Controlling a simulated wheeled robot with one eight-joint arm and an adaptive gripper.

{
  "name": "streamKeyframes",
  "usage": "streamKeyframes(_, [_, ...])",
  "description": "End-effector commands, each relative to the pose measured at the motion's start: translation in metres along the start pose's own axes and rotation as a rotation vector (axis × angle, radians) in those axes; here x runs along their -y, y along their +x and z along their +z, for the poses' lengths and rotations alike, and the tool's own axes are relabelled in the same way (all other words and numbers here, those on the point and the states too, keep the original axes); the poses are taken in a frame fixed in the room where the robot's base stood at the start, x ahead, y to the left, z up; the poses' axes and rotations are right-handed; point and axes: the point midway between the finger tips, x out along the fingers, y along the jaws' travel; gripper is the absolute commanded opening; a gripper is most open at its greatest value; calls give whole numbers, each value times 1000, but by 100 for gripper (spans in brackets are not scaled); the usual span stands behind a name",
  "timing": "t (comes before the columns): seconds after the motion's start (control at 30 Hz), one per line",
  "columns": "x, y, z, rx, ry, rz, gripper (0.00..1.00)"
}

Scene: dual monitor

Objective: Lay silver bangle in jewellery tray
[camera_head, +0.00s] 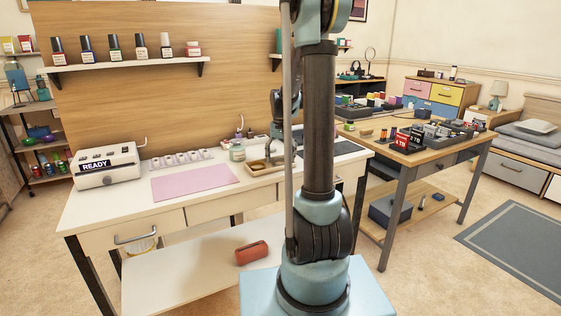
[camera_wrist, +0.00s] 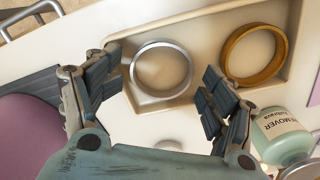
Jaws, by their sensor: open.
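The silver bangle (camera_wrist: 161,43) lies flat in the left end of the cream jewellery tray (camera_wrist: 205,22) in the wrist view. A brown, wood-like bangle (camera_wrist: 231,56) lies in the same tray to its right. My gripper (camera_wrist: 161,64) is open above the tray, one finger on each side of the silver bangle, with visible gaps to it. In the head view the tray (camera_head: 262,171) stands on the white desk, and my arm hides part of that area. I cannot pick out the silver bangle there.
A pink mat (camera_head: 195,182) and a white "READY" machine (camera_head: 107,165) are to the left on the desk (camera_head: 110,212). A crowded wooden table (camera_head: 400,147) is at right.

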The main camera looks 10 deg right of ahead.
Motion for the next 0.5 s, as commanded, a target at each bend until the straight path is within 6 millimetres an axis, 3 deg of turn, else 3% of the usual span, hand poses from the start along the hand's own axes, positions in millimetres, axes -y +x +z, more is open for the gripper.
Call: streamKeyframes(0.5, [0, -86, 0, 0, 0, 0, 78])
